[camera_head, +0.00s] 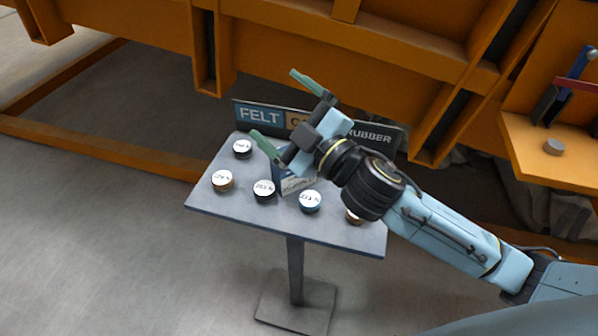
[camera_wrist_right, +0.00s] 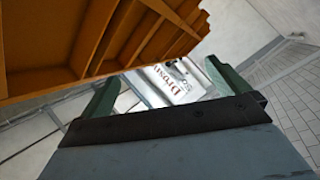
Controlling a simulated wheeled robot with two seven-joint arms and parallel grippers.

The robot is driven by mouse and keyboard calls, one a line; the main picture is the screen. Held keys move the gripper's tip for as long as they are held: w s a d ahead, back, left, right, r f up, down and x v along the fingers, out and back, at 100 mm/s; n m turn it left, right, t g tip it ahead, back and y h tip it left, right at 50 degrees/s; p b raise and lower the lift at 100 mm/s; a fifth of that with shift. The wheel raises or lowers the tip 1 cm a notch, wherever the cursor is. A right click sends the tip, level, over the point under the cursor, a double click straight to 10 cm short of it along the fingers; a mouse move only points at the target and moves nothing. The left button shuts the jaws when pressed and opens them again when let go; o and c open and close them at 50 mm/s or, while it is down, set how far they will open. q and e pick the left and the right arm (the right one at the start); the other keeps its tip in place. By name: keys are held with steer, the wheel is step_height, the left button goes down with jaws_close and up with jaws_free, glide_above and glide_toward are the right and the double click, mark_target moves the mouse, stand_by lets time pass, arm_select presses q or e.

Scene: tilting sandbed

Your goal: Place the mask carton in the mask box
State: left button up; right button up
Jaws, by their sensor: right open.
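My right gripper (camera_head: 274,104) is open and empty above the back of a small grey stand table, its green fingers pointing to the upper left. In the right wrist view the gripper's fingers (camera_wrist_right: 160,74) are spread apart. A white box with red lettering (camera_wrist_right: 165,86) shows beyond and between them, apart from the fingers; I cannot tell whether it is the mask carton or the mask box. A blue and white box (camera_head: 296,184) on the table is partly hidden behind my right gripper and wrist; I cannot tell what it is. My left gripper is not in view.
The small table (camera_head: 225,207) carries several round labelled pucks (camera_head: 264,190) and a sign (camera_head: 259,115) reading FELT and RUBBER. A large orange frame (camera_head: 290,40) stands behind it. Floor at left is clear.

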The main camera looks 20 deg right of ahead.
steer(key=s+a+r+n+g+y+b, duration=0.15)
steer(key=a+r+n+g+y, duration=0.3)
steer(key=n, duration=0.75)
steer(key=s+a+r+n+g+y+b, duration=0.1)
steer(key=s+a+r+n+g+y, duration=0.25)
steer(key=n+y, duration=0.65)
steer(key=m+g+h+b, duration=0.6)
steer(key=m+h, duration=1.6)
steer(key=m, duration=1.2)
glide_above(286, 182)
steer(key=w+d, duration=0.2)
steer(key=d, duration=0.1)
step_height(286, 182, down, 21)
steer(key=shift+f, duration=0.2)
steer(key=x, duration=0.5)
steer(key=shift+w+d+f, duration=0.1)
steer(key=shift+w, duration=0.1)
steer(key=shift+t, duration=0.3)
steer(key=c, duration=0.9)
